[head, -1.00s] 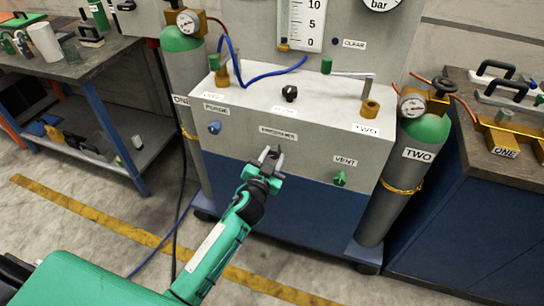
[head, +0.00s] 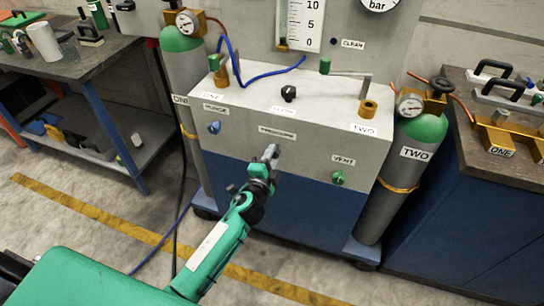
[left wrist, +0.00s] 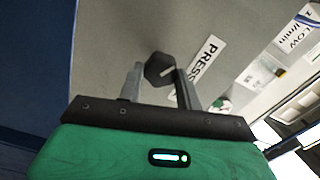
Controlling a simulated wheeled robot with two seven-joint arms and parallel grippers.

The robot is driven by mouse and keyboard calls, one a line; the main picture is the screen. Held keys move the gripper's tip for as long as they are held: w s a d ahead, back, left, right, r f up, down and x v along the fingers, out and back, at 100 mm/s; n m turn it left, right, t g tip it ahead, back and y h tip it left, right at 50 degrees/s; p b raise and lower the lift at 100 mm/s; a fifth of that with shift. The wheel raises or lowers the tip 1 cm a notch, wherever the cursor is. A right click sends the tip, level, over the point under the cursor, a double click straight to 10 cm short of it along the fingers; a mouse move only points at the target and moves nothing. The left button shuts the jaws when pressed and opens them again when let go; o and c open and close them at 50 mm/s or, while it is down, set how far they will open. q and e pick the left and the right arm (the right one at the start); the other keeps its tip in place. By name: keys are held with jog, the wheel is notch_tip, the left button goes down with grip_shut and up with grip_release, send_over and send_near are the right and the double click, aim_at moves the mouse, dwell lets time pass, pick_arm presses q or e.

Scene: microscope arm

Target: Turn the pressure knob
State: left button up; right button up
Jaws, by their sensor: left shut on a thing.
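The dark pressure knob (left wrist: 158,70) is on the front panel of the white and blue cabinet (head: 320,205). In the left wrist view it sits between the two grey fingers of my left gripper (left wrist: 158,88), beside the PRESSURE label (left wrist: 207,60). In the head view my left gripper (head: 271,153) reaches the panel just below the same label (head: 277,133), and its fingers mostly hide the knob. The left gripper is shut on the knob. The knob's pointer direction cannot be told. My right gripper is not in view.
A blue PURGE knob (head: 214,127) is to the left and a green VENT knob (head: 338,178) to the right. A black knob (head: 289,93) is on the cabinet top. Gas cylinders ONE (head: 184,75) and TWO (head: 400,180) flank the cabinet.

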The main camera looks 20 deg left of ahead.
pick_arm(q)
jog(key=m+p, duration=0.1)
jog(key=m, duration=0.5)
jog(key=shift+f, duration=0.15)
jog(key=m, duration=0.3)
jog(key=shift+f, duration=0.1)
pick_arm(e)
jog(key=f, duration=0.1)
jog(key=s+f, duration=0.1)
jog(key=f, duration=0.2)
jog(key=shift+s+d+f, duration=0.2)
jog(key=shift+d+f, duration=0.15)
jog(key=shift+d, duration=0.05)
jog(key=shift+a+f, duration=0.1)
pick_arm(q)
jog(key=o, duration=1)
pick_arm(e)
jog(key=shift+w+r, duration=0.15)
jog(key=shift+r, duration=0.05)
